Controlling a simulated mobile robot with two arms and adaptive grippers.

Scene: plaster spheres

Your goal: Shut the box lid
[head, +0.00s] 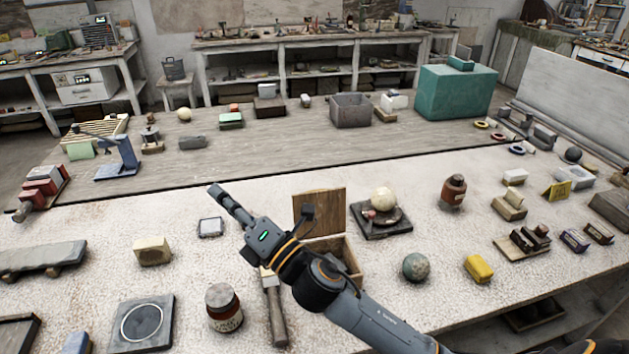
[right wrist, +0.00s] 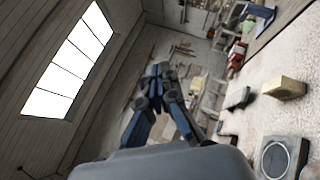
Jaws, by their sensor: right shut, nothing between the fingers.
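The wooden box (head: 350,256) stands on the near table, partly hidden behind my right arm. Its lid (head: 319,210) is open and stands about upright at the back of the box. My right gripper (head: 215,191) is shut and empty, held above the table to the left of the box and pointing to the upper left. Its fingers also show in the right wrist view (right wrist: 160,70), where the box does not appear. My left gripper is in neither view.
A dark stand with a pale sphere (head: 384,198) is close to the right of the lid. A green sphere (head: 416,267) rests right of my arm. A small framed device (head: 211,227) is near the gripper.

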